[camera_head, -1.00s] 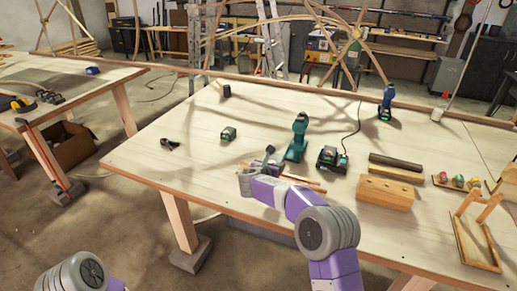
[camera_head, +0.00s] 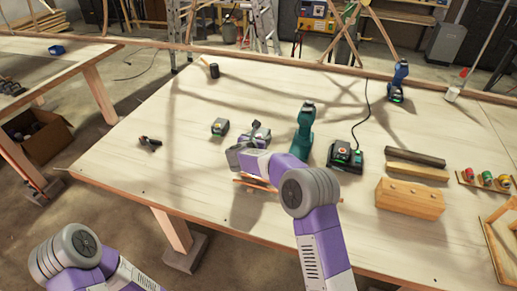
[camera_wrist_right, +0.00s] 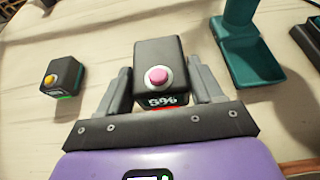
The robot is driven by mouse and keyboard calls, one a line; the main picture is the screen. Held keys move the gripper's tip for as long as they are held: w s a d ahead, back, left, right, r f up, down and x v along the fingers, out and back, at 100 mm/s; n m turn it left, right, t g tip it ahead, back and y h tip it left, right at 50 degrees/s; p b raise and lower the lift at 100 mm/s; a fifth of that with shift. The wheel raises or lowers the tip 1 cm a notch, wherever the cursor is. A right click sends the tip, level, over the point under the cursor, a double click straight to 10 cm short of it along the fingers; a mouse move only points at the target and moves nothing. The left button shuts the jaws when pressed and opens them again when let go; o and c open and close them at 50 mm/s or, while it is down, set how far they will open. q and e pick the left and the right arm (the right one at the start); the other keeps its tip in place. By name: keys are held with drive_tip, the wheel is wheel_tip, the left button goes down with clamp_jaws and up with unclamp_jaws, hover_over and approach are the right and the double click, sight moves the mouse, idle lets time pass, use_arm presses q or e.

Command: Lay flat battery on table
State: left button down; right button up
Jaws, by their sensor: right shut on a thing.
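My right gripper (camera_head: 252,143) is shut on a dark battery (camera_wrist_right: 157,73), with a finger on each side of it. This battery has a pink button on top and a display reading 5% with a red glow below it; it also shows in the head view (camera_head: 259,131). It is held over the table (camera_head: 130,185), and I cannot tell whether it touches the top. A second battery (camera_head: 219,127) with an orange button and green light (camera_wrist_right: 63,77) stands to its left. My left gripper is out of view; only part of that arm shows.
A charger (camera_head: 345,156) with a cord is further right, near a wooden block (camera_head: 409,199). A black-headed mallet (camera_head: 213,70) and a small dark tool (camera_head: 150,142) lie left. The front-left tabletop is clear.

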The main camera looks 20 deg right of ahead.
wheel_tip(320, 180, down, 5)
drive_tip(key=shift+r+b, duration=0.1)
drive_tip(key=shift+b, duration=0.3)
drive_tip(key=shift+w+f+b, duration=0.1)
drive_tip(key=shift+f+b, duration=0.2)
drive_tip(key=shift+b, duration=0.05)
drive_tip(key=o, duration=1.3)
drive_tip(key=shift+r, duration=0.1)
drive_tip(key=shift+r+p, duration=0.2)
drive_tip(key=shift+p, duration=0.25)
drive_tip(key=v, duration=1.2)
drive_tip(key=shift+a+f, duration=0.1)
drive_tip(key=shift+f, duration=0.1)
